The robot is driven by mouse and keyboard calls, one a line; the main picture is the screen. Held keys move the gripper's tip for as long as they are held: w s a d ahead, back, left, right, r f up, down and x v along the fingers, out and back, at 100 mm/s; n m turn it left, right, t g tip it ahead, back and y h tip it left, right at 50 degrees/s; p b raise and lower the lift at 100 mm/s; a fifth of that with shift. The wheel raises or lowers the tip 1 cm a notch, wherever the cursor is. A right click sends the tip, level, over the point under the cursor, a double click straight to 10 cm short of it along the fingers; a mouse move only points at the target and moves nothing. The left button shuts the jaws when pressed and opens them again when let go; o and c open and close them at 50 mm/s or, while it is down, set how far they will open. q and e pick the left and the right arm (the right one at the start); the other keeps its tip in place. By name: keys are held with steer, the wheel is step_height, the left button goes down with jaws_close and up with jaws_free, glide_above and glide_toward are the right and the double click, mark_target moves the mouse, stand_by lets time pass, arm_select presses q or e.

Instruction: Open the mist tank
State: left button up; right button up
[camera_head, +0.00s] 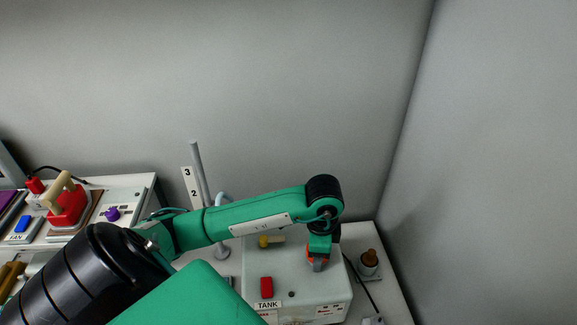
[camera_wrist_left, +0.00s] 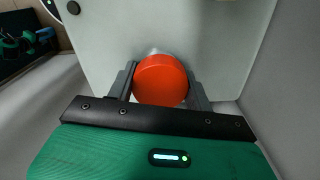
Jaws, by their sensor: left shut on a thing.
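The mist tank (camera_head: 292,282) is a pale box with a "TANK" label, standing on the white table at the lower middle of the head view. Its pale surface (camera_wrist_left: 190,30) fills the upper part of the left wrist view. A round red-orange cap (camera_wrist_left: 160,80) on the tank sits between the two grey fingers of my left gripper (camera_wrist_left: 160,88), which is shut on it. In the head view my left gripper (camera_head: 318,262) is at the tank's right part, and mostly hides the cap. My right gripper is out of view.
A red switch (camera_head: 266,287) and a yellow knob (camera_head: 263,241) are on the tank. A small brown-topped item (camera_head: 369,260) stands to its right. Walls stand behind and right.

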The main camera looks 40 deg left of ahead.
arm_select(q)
steer(key=o, duration=1.1)
steer(key=shift+o, duration=0.4)
steer(key=shift+f, duration=0.1)
